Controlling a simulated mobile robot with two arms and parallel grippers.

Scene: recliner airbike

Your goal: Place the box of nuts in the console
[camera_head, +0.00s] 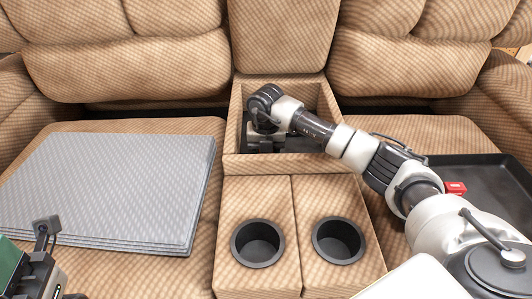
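The console (231,127) is the open, tan-upholstered bin between the two seats. My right gripper (264,145) is down inside the left part of the console, pointing downward. Its fingertips are too dark and small to tell whether it is open or shut, or whether it holds anything. My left gripper (42,245) is at the bottom-left corner, partly cut off, beside the grey stack. A green object (10,262) shows next to it at the picture edge; I cannot tell what it is or whether it is held. I cannot make out a box of nuts for certain.
Two cup holders (257,242) (338,240) in front of the console are empty. A stack of grey patterned sheets (110,185) covers the left seat. A black tray (500,180) with a small red item (455,188) lies on the right seat, partly behind my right arm.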

